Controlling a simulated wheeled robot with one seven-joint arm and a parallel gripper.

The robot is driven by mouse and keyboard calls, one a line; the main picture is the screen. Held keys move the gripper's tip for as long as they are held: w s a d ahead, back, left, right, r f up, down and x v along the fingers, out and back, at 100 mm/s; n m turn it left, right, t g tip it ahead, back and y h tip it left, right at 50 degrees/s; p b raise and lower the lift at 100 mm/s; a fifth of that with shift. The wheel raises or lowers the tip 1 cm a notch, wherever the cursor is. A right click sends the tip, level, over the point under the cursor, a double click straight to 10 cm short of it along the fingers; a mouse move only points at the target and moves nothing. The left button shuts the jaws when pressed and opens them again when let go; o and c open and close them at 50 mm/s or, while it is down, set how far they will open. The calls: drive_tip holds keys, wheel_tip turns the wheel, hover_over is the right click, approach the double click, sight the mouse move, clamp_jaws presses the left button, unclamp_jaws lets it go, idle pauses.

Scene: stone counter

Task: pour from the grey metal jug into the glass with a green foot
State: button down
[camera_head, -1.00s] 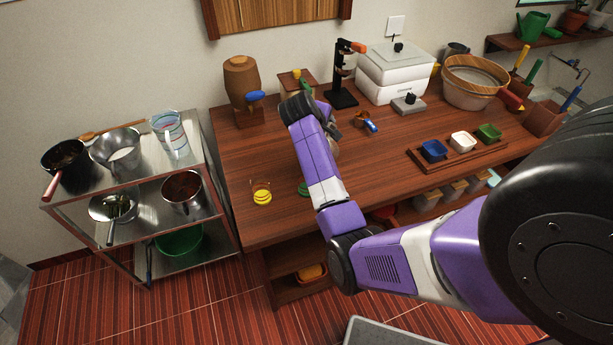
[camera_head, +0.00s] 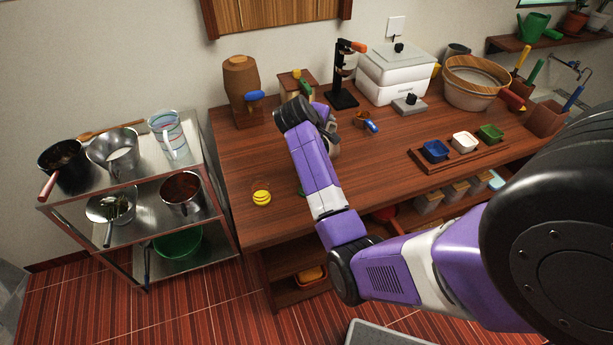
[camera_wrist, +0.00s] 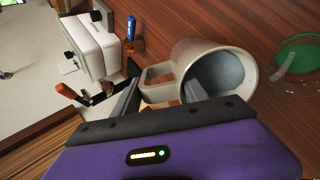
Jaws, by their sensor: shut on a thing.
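The grey metal jug (camera_wrist: 209,68) is large in the wrist view, its open mouth facing down and right in the picture. My gripper (camera_wrist: 158,92) is shut on its handle (camera_wrist: 153,82). In the head view only a little of the jug (camera_head: 334,151) shows beside my wrist, so its exact tilt is hard to judge. The glass with a green foot (camera_wrist: 302,48) is at the right edge of the wrist view, apart from the jug. In the head view my arm hides most of that glass, with only a bit of green foot (camera_head: 301,192) showing.
A glass with a yellow foot (camera_head: 262,198) stands left of my arm on the wooden counter (camera_head: 245,165). A small brown and blue object (camera_head: 365,122) lies behind, near a white appliance (camera_head: 392,75). A tray with small coloured dishes (camera_head: 462,153) is right.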

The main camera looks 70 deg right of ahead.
drive_tip(key=shift+w+a+r+h+b, duration=0.1)
drive_tip(key=shift+a+r+h+b, duration=0.2)
drive_tip(key=shift+b, duration=0.3)
drive_tip(key=shift+a+r+h+b, duration=0.1)
drive_tip(key=shift+r+h+b, duration=0.1)
drive_tip(key=shift+r+b, duration=0.3)
idle(1.7)
